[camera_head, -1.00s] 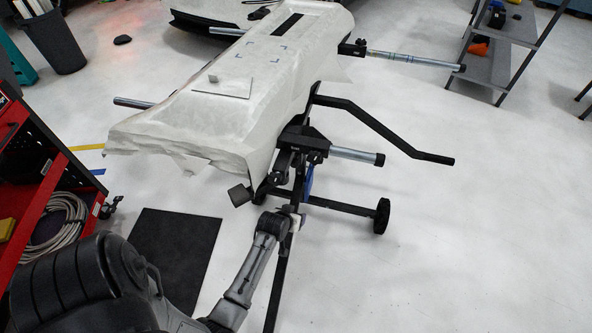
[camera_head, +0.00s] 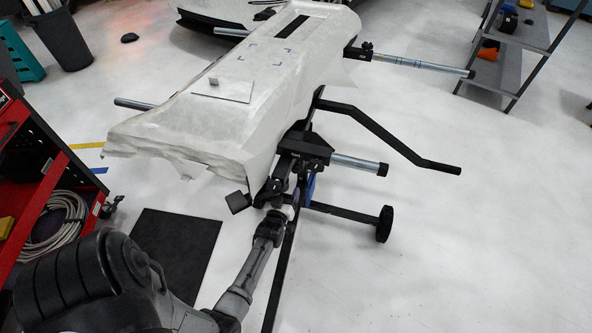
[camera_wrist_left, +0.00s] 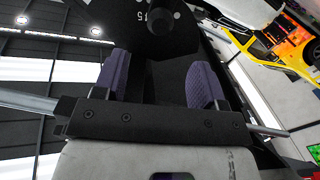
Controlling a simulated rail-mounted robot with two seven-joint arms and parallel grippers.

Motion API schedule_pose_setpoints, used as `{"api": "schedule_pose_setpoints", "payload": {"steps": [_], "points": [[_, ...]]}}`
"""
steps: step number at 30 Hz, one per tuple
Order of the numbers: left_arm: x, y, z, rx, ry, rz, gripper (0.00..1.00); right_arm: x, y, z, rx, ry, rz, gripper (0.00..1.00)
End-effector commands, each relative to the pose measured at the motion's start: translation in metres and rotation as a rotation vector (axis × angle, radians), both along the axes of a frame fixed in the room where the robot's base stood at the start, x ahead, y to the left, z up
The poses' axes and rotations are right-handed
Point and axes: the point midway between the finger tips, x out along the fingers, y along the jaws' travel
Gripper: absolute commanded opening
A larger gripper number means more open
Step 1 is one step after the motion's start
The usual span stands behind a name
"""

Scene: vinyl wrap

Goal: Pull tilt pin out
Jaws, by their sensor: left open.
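A dark round knob (camera_wrist_left: 172,32), which looks like the tilt pin's head, sits on a black plate (camera_wrist_left: 205,55) with white markings in the left wrist view. My left gripper (camera_wrist_left: 160,80) is open, its two purple-padded fingers spread to either side below the knob; nothing shows between them. In the head view, my left gripper (camera_head: 291,201) is at the black tilt joint (camera_head: 285,165) under the near end of the wrapped panel. The pin cannot be made out there. My right gripper is out of view.
The panel (camera_head: 190,120) under white wrap lies on the stand above my gripper. Stand bars (camera_head: 385,135) and a wheeled foot (camera_head: 384,224) reach right. A red tool cart (camera_head: 40,160) stands at left; a black mat (camera_head: 175,250) lies on the floor.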

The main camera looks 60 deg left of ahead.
Motion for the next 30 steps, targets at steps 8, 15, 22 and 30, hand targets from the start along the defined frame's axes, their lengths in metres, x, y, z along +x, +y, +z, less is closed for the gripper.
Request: {"api": "schedule_pose_setpoints", "payload": {"steps": [8,15,22,30], "points": [[0.041,0.036,-0.004,0.001,-0.001,0.0,0.65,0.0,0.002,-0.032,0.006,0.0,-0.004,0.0],[0.067,0.06,-0.003,0.001,0.001,0.0,0.65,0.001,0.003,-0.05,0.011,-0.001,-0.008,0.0],[0.081,0.072,-0.002,-0.001,0.002,0.0,0.65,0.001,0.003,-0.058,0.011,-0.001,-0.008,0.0],[0.084,0.075,0.0,-0.001,0.002,0.0,0.65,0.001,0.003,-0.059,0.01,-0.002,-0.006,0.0]]}}
